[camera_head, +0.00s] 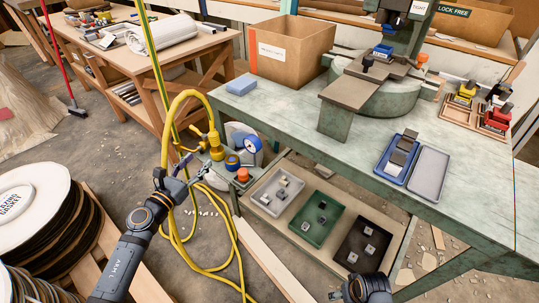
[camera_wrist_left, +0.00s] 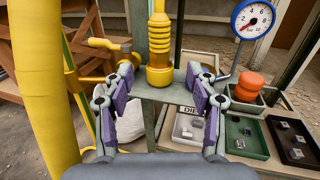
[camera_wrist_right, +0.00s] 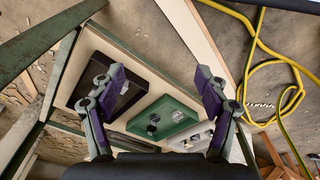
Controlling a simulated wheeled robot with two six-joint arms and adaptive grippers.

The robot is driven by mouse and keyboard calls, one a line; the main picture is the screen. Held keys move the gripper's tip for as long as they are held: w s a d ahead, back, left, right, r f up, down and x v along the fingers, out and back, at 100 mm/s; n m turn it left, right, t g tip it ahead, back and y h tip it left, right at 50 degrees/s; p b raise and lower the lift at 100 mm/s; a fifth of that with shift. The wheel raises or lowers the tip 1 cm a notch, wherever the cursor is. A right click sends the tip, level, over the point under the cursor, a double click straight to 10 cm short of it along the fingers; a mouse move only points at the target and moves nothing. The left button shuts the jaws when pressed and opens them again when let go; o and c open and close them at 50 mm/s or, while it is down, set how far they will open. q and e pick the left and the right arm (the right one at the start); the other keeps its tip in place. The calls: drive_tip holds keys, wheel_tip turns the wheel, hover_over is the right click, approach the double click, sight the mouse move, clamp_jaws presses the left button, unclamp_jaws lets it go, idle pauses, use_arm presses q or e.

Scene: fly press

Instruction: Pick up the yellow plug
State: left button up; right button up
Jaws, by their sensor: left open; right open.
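The yellow plug (camera_head: 214,144) stands upright at the press's side fitting, close to a blue-rimmed gauge. In the left wrist view the ribbed yellow plug (camera_wrist_left: 159,50) is centred, beyond and between my open fingers. My left gripper (camera_head: 188,164) is open and empty, just left of the plug and apart from it; its purple pads show in the left wrist view (camera_wrist_left: 159,80). My right gripper (camera_wrist_right: 163,85) is open and empty above the low shelf; in the head view only its arm shows at the bottom edge.
A thick yellow hose (camera_head: 166,130) loops beside my left gripper and fills the left of its wrist view. The gauge (camera_wrist_left: 253,18) and an orange-red button (camera_wrist_left: 249,86) stand right of the plug. Grey, green (camera_head: 318,220) and black trays with small blocks lie on the low shelf.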

sight(212, 145)
use_arm(q)
drive_tip(key=p+x, duration=0.1)
drive_tip(key=x, duration=0.4)
drive_tip(key=shift+w+d+r, duration=0.15)
drive_tip(key=x, duration=0.4)
drive_tip(key=shift+w, duration=0.25)
drive_tip(key=shift+w+d, duration=0.15)
drive_tip(key=shift+w, duration=0.2)
clamp_jaws()
use_arm(e)
drive_tip(key=shift+f, duration=0.45)
drive_tip(key=shift+d, duration=0.1)
